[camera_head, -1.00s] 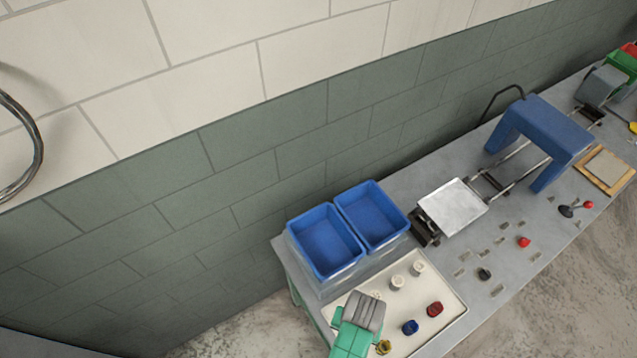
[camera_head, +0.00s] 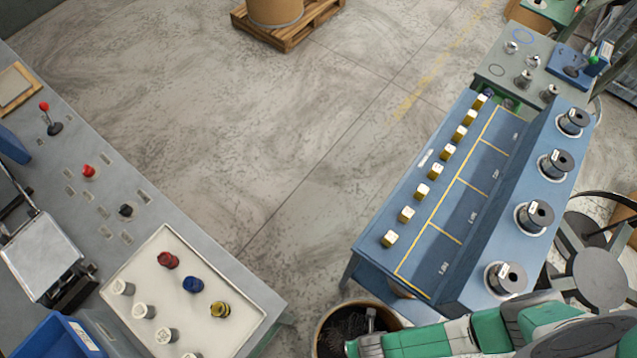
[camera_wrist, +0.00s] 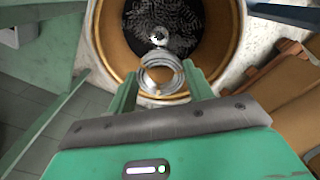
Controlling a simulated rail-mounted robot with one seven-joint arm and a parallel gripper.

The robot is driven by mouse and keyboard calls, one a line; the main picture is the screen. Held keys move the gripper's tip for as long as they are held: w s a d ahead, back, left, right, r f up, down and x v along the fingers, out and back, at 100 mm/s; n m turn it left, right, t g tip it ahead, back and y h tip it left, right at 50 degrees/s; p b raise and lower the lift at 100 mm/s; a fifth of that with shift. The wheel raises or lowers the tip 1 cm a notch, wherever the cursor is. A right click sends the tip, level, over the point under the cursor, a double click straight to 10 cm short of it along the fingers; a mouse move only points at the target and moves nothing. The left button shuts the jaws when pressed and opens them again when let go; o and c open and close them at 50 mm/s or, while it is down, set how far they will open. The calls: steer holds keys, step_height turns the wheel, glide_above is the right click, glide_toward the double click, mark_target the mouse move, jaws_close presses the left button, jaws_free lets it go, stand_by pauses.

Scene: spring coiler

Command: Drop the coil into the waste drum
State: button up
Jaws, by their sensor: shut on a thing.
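The coil (camera_wrist: 148,85) is a silver ring of wire between the two green fingers of my gripper (camera_wrist: 162,72) in the wrist view. My gripper is shut on it. The waste drum (camera_wrist: 103,45) has a tan, round wall and lies ahead of the fingertips, with dark, tangled scrap (camera_wrist: 185,22) inside. The coil appears over the near part of the drum's opening; its height above the rim is hard to tell. In the head view the drum (camera_head: 322,322) stands at the bottom, partly covered by my green arm.
A blue bench (camera_head: 362,250) with several spools stands just beyond the drum at the right. A grey table with a white tray (camera_head: 228,338) is at the left. The floor (camera_head: 270,140) between the benches is clear.

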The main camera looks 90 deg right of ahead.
step_height(320, 180, down, 6)
steer(key=b, duration=0.6)
steer(key=o, duration=1.2)
step_height(320, 180, up, 8)
steer(key=p, duration=0.2)
steer(key=shift+p, duration=0.3)
steer(key=shift+f, duration=0.1)
